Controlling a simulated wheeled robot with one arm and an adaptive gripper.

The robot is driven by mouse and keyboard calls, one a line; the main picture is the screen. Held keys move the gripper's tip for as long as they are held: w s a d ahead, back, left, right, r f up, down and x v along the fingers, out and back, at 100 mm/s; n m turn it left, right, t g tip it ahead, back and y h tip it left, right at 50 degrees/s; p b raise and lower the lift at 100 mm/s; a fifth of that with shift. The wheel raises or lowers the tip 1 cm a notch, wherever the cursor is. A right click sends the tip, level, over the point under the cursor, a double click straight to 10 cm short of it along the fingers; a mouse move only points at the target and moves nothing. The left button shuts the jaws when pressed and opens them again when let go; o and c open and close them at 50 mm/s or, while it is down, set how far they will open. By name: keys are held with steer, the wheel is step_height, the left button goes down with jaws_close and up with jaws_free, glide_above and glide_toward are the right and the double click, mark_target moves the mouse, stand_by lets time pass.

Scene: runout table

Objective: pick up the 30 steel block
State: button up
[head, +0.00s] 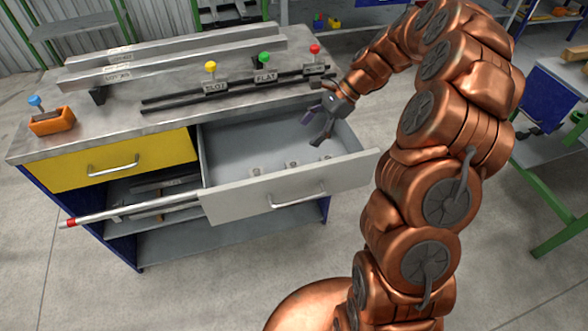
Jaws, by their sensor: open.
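The grey drawer (235,150) of the workbench is pulled open. Several small pale metal blocks stand on its floor near the front panel, one on the left (255,171) and one to its right (292,165). Any numbers on them are too small to read, so I cannot tell which is the 30 steel block. My gripper (314,128) is open and empty, above the right part of the drawer. It may hide part of the drawer floor there.
Knobbed pieces labelled SLOT (215,86) and FLAT (265,77) stand along dark rails on the bench top (180,125). An orange block with a blue knob (52,121) is at left. A red-tipped bar (130,209) sticks out below the shut yellow drawer (110,164).

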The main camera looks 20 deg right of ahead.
steer(key=f, duration=0.3)
steer(key=f+p, duration=0.1)
steer(key=f, duration=0.2)
steer(key=a+f, duration=0.1)
steer(key=f, duration=0.2)
steer(key=shift+f+p, duration=0.15)
steer(key=shift+p, duration=0.25)
steer(key=shift+p+x, duration=0.55)
steer(key=shift+x, duration=2.35)
steer(key=shift+c, duration=0.3)
jaws_close()
